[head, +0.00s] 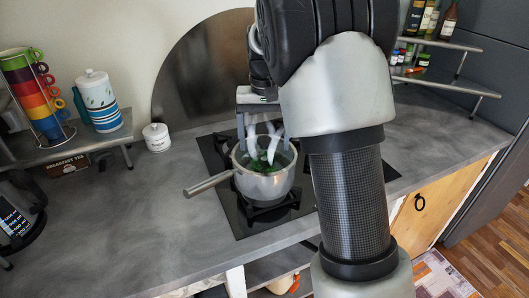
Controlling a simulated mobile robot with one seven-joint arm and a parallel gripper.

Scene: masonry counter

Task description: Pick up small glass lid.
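A grey metal saucepan (262,187) stands on the black hob, its handle pointing left. I cannot make out the small glass lid for certain; any clear glass over the pan is hard to tell from the white shapes. My gripper (264,145) points down over the pan's mouth. Its two fingers are spread apart, with no solid object visibly held between them. Whether the fingertips touch the pan or a lid cannot be told. My arm covers the right part of the hob.
A small white lidded jar (156,137) stands left of the hob. A rack of coloured mugs (38,95) and a blue-and-white canister (98,101) are on the left shelf. A black kettle (18,212) is at the left edge. Bottles (430,18) stand on the right shelf. The front-left counter (120,235) is clear.

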